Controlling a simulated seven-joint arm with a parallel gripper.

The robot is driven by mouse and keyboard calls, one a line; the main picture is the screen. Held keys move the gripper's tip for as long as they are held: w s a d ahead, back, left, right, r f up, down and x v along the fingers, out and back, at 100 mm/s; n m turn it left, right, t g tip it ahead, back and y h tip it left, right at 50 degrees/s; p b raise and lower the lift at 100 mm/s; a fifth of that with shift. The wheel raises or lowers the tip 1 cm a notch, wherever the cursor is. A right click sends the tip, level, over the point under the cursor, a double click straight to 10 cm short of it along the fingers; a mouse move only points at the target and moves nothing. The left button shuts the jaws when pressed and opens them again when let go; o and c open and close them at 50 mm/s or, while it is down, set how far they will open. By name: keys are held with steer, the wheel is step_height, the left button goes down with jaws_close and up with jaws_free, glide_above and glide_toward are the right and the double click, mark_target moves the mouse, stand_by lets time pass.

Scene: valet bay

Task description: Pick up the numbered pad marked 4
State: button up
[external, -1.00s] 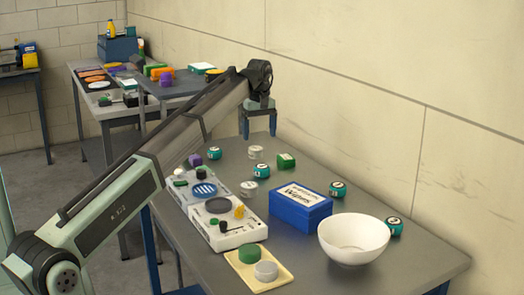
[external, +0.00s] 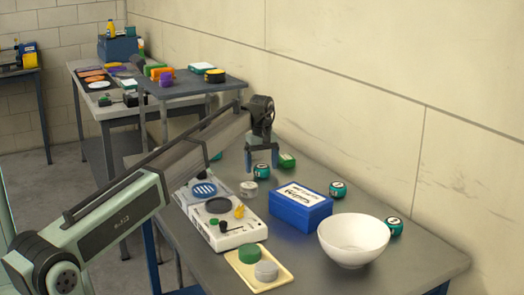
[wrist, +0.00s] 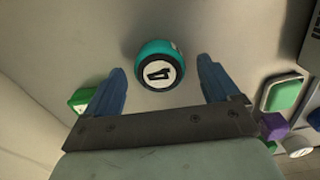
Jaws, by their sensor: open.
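The numbered pad marked 4 (wrist: 158,66) is a rounded teal piece with a white disc and a black 4. In the wrist view it lies on the grey table, between and just beyond my two blue fingertips, with nothing touching it. A teal piece (external: 262,172) directly under my gripper (external: 262,162) in the external view appears to be this pad; its number cannot be read there. My gripper is open and empty, pointing down above the table, and it also shows in the wrist view (wrist: 165,85).
Other teal pads (external: 338,189) (external: 395,226) lie to the right. A green block (external: 287,160) is close by my gripper. A blue wipes box (external: 300,208), white bowl (external: 353,240), white device (external: 228,225) and cream tray (external: 259,270) stand nearer the front. The wall runs behind.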

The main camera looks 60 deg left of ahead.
steer(key=shift+f, duration=0.5)
steer(key=shift+c, duration=0.2)
steer(key=c, duration=1.1)
steer(key=shift+r, duration=0.1)
